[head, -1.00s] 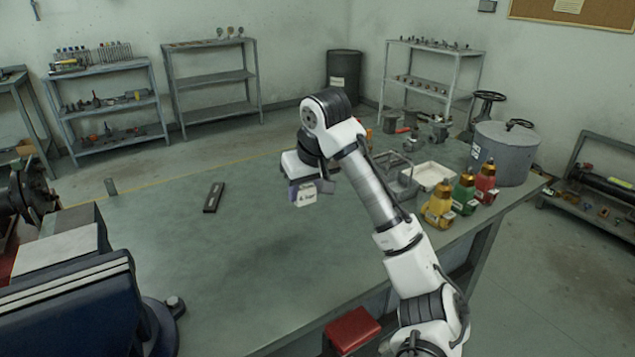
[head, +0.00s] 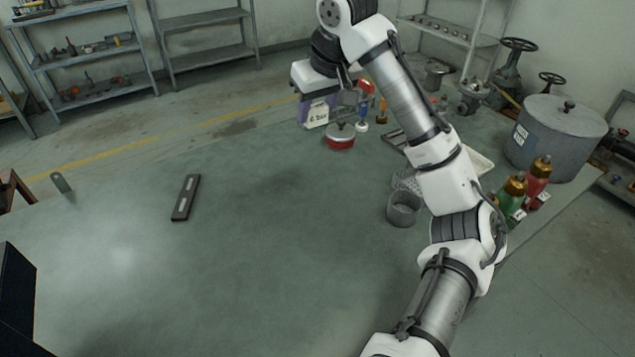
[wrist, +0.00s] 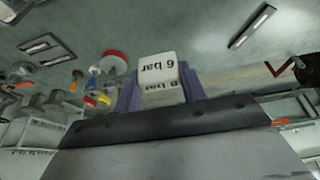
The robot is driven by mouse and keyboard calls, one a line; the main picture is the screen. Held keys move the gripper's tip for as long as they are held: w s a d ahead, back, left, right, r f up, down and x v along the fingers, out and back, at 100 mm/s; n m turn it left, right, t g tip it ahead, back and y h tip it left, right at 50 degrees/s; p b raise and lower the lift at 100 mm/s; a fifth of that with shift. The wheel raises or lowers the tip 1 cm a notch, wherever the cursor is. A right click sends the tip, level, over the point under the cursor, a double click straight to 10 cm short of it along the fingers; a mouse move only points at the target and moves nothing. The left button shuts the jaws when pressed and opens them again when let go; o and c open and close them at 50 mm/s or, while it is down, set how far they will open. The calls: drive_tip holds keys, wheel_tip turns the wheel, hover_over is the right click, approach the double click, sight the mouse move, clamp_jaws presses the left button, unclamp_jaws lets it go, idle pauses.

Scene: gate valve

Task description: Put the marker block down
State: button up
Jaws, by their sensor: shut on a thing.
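The marker block (head: 317,114) is a small white block with "6 bar" printed on it. It is held between the purple fingers of my gripper (head: 314,108), near the far edge of the bench in the head view. In the wrist view the block (wrist: 158,70) sits between both purple fingers of my gripper (wrist: 160,88), with its lettering upside down. It seems to be held above the bench; the gap under it cannot be judged. My gripper's body hides the rest of the block.
A red-sided round tin (head: 340,138) stands just right of the block. A grey cup (head: 403,208), bottles (head: 513,190) and a lidded pot (head: 558,135) stand on the right. A dark bar (head: 186,197) lies on the left. The bench (head: 270,260) between is mostly clear.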

wheel_tip(320, 180, down, 20)
drive_tip(key=shift+r, duration=0.1)
idle(0.4)
drive_tip(key=o, duration=1)
